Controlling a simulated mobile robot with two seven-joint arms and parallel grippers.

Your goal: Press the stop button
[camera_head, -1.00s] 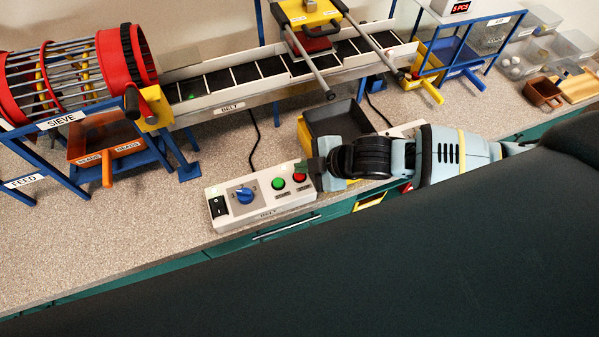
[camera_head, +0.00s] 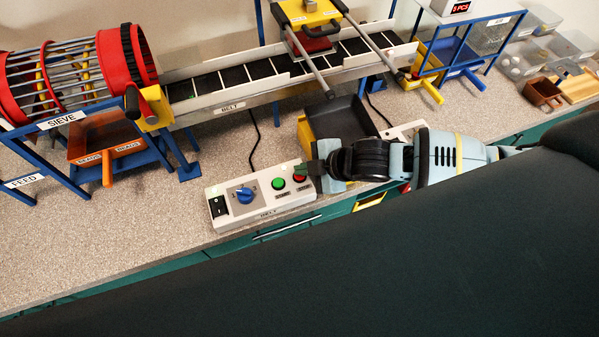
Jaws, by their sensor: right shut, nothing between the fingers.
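The white belt control box (camera_head: 232,212) lies near the front edge of the counter. It carries a black switch (camera_head: 218,207), a blue knob (camera_head: 244,196), a green button (camera_head: 278,184) and a red button (camera_head: 299,179), which I take to be the stop button. My right gripper (camera_head: 305,172) is shut and empty. Its tip is right at the red button's upper right and overlaps it in the view. I cannot tell whether it touches or presses the button. My left gripper is not in view.
A black-and-yellow bin (camera_head: 340,119) stands just behind my right gripper. The conveyor belt (camera_head: 235,78) runs behind, between the red sieve drum (camera_head: 117,57) and a blue frame (camera_head: 467,50). The counter left of the control box (camera_head: 150,225) is clear.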

